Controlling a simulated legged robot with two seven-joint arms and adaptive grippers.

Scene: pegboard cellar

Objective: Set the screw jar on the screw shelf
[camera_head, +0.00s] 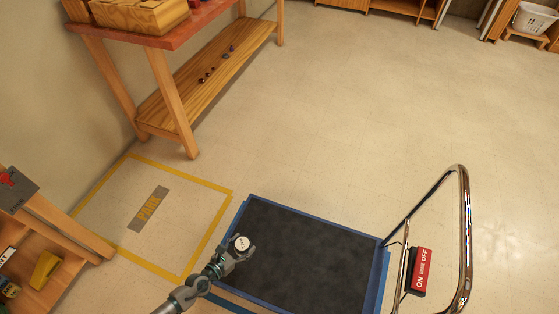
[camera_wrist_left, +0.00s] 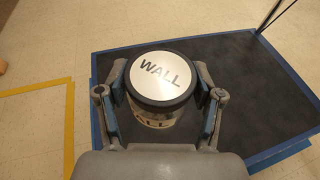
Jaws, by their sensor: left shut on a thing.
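My left gripper (camera_head: 240,247) is shut on a round jar (camera_head: 242,243) with a black-rimmed white lid. In the left wrist view the lid of the jar (camera_wrist_left: 160,80) reads "WALL", and part of a label shows on its side below. The fingers of the left gripper (camera_wrist_left: 160,98) stand on both sides of the jar. In the head view the jar appears over the left edge of the dark cart deck; its height above it is hard to tell. No shelf marked for screws can be read. My right gripper is not in view.
The blue-edged cart (camera_head: 305,250) has a bare dark deck, a chrome handle and a red brake sign (camera_head: 420,270). A yellow-outlined PARK square (camera_head: 150,208) lies left. A red-topped bench (camera_head: 170,35) stands behind it. A wooden unit (camera_head: 45,255) stands far left. Open floor lies beyond.

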